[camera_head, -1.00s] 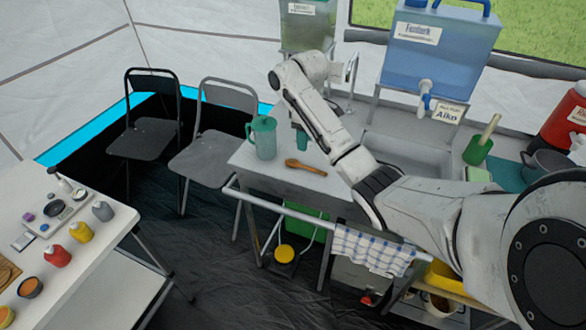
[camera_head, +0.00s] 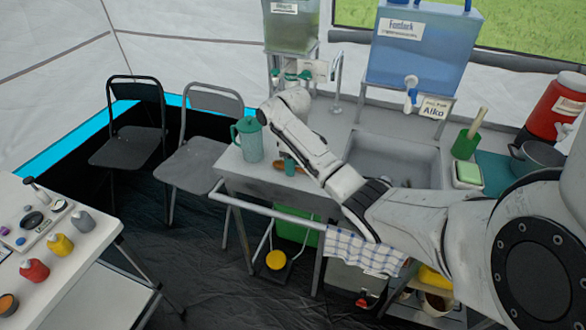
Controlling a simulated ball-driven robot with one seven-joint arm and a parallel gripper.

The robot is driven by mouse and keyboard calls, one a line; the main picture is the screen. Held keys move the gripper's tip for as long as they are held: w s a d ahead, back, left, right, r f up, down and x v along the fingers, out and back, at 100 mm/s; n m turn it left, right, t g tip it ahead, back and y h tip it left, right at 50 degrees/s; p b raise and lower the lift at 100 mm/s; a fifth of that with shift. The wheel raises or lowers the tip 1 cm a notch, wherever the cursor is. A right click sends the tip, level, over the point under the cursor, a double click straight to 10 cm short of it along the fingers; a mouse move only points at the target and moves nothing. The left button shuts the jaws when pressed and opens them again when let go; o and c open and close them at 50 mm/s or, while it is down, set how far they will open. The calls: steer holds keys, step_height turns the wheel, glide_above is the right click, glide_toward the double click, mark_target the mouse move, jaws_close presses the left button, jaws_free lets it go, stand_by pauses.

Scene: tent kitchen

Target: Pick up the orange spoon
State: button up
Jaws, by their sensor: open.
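The orange spoon (camera_head: 299,169) lies on the grey counter, to the right of the teal jug (camera_head: 249,142). Its middle is largely hidden behind my gripper, with orange showing on both sides. My gripper (camera_head: 289,166) points down from the wrist, its teal fingertips over the spoon. It is open. I cannot tell from this view whether the fingertips touch the spoon or straddle it.
A sink (camera_head: 392,160) is to the right of the forearm. A rail with a checked towel (camera_head: 362,251) runs along the counter front. A water dispenser (camera_head: 420,48) stands behind. Two folding chairs (camera_head: 193,159) are at left. A side table (camera_head: 75,262) holds bottles.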

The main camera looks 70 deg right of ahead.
steer(key=shift+c, duration=0.3)
jaws_close()
steer(key=shift+r, duration=0.15)
